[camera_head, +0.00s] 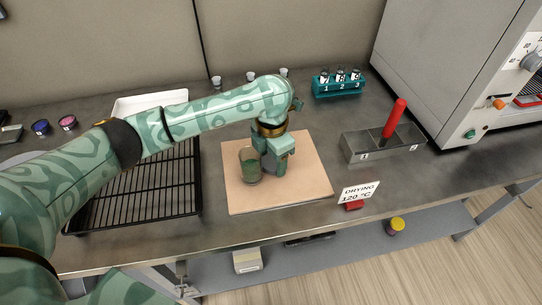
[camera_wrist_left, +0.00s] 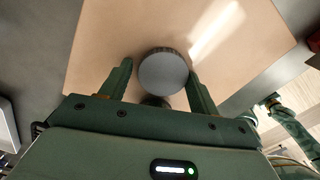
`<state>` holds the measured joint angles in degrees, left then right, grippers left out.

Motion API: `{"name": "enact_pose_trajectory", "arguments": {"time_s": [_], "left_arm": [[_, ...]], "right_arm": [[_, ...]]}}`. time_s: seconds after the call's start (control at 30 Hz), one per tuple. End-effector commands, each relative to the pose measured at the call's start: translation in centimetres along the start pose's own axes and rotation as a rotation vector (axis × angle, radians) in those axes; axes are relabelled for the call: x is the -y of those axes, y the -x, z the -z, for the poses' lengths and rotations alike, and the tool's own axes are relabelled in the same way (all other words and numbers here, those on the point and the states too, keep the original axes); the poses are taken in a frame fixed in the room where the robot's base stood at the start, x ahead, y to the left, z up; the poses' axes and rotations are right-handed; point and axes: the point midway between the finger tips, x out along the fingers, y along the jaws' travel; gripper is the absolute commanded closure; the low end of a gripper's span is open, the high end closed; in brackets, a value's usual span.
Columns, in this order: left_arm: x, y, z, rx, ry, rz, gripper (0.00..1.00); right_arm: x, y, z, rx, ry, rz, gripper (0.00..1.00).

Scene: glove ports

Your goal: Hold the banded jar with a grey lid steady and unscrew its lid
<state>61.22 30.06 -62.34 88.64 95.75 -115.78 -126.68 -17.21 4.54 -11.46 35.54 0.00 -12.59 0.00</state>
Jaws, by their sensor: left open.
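My left gripper (camera_head: 275,148) reaches down over the tan board, fingers pointing down. In the left wrist view it (camera_wrist_left: 159,72) is open, with one finger on each side of a round grey lid (camera_wrist_left: 163,72) with a ridged edge. The lid looks closer to the right finger; I cannot tell whether they touch. The jar's grey body (camera_head: 270,170) shows partly below the gripper in the head view; its bands are not clear. A green patterned arm (camera_wrist_left: 288,122), probably my right one, shows at the right of the wrist view, its fingers unclear.
A black wire rack (camera_head: 150,190) lies left. A vial rack (camera_head: 338,87), a grey box (camera_head: 380,147) with a red-handled tool (camera_head: 395,118), and a drying sign (camera_head: 357,191) stand right.

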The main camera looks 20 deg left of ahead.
Motion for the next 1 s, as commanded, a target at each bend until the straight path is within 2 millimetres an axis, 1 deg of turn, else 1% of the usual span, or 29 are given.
{"name": "enact_pose_trajectory", "arguments": {"time_s": [0.03, 0.17, 0.27, 0.37, 0.5, 0.6, 0.7, 0.83, 1.0], "left_arm": [[0.9, -1.5, 0.6, -0.025, -0.003, 0.019, 0.25], [1.0, -1.4, 0.5, -0.024, -0.004, 0.021, 0.25], [1.0, -0.5, 0.5, -0.023, -0.005, 0.022, 0.25], [0.9, 2.0, 0.4, -0.018, -0.006, 0.017, 0.25], [0.7, 6.1, 0.3, -0.015, -0.005, 0.011, 0.25], [0.6, 8.6, 0.3, -0.013, -0.005, 0.010, 0.25], [0.5, 10.5, 0.2, -0.014, -0.005, 0.009, 0.25], [0.5, 11.9, 0.2, -0.016, -0.005, 0.010, 0.25], [0.5, 12.4, 0.2, -0.017, -0.005, 0.011, 0.25]], "right_arm": [[0.0, -0.2, -0.1, 0.002, 0.000, 0.001, 0.27], [0.0, -0.2, -0.1, 0.002, 0.000, 0.001, 0.27], [0.0, -0.1, -0.1, 0.001, 0.000, 0.000, 0.27], [-0.1, 1.1, 0.4, -0.010, 0.000, -0.003, 0.27], [-0.4, 3.1, 1.1, -0.027, 0.000, -0.009, 0.27], [-0.5, 4.2, 1.4, -0.036, 0.000, -0.012, 0.27], [-0.6, 5.1, 1.6, -0.041, 0.000, -0.014, 0.27], [-0.6, 5.7, 1.8, -0.046, 0.000, -0.016, 0.27], [-0.6, 5.8, 1.8, -0.047, 0.000, -0.016, 0.27]]}}
